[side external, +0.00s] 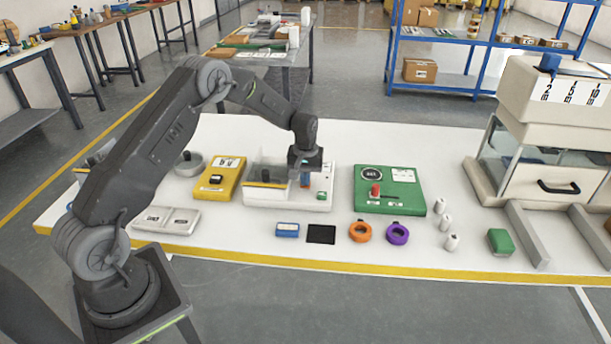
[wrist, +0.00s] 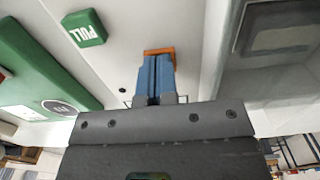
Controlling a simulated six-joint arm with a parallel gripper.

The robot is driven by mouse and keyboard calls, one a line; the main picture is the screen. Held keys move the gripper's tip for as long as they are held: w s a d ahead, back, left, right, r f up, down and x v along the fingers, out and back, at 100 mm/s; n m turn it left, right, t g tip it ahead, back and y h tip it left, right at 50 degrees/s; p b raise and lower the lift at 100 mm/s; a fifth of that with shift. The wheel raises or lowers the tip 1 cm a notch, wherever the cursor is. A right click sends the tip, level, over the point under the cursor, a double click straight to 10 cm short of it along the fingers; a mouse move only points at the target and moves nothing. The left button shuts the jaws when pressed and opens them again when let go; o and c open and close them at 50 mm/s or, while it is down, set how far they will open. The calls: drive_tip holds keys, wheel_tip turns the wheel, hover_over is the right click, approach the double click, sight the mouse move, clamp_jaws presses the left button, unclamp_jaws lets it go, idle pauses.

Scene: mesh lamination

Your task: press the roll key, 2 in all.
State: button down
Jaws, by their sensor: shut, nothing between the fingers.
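A white machine (side external: 257,195) with a clear cover stands mid-table and carries small keys on its right part. My gripper (side external: 306,182) points down over that part, its blue fingers together and empty. In the wrist view, the gripper (wrist: 156,62) has its fingertips in front of an orange key (wrist: 159,50), which they largely cover. Its label is hidden, so I cannot read whether it is the roll key. I cannot tell if the tips touch it.
A green panel (side external: 398,181) with a red knob stands right of the machine, and a yellow device (side external: 226,177) stands left. Orange (side external: 360,231) and purple (side external: 397,233) rings, a blue block (side external: 288,230) and white cylinders (side external: 446,222) lie nearer the front edge.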

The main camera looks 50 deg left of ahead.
drive_tip(key=shift+s+f, duration=0.15)
drive_tip(key=shift+f, duration=0.65)
wheel_tip(320, 180, up, 15)
drive_tip(key=shift+w, duration=0.35)
idle(2.1)
drive_tip(key=n+t+y, duration=0.1)
drive_tip(key=n+t, duration=0.2)
drive_tip(key=n, duration=0.4)
drive_tip(key=f+n+t+y, duration=0.1)
drive_tip(key=n+t, duration=0.1)
drive_tip(key=n, duration=0.5)
drive_tip(key=f+n+t+y, duration=0.1)
drive_tip(key=n+t, duration=0.2)
drive_tip(key=n, duration=0.5)
drive_tip(key=shift+s+d+t, duration=0.2)
drive_tip(key=shift+t, duration=0.1)
drive_tip(key=shift+f, duration=0.1)
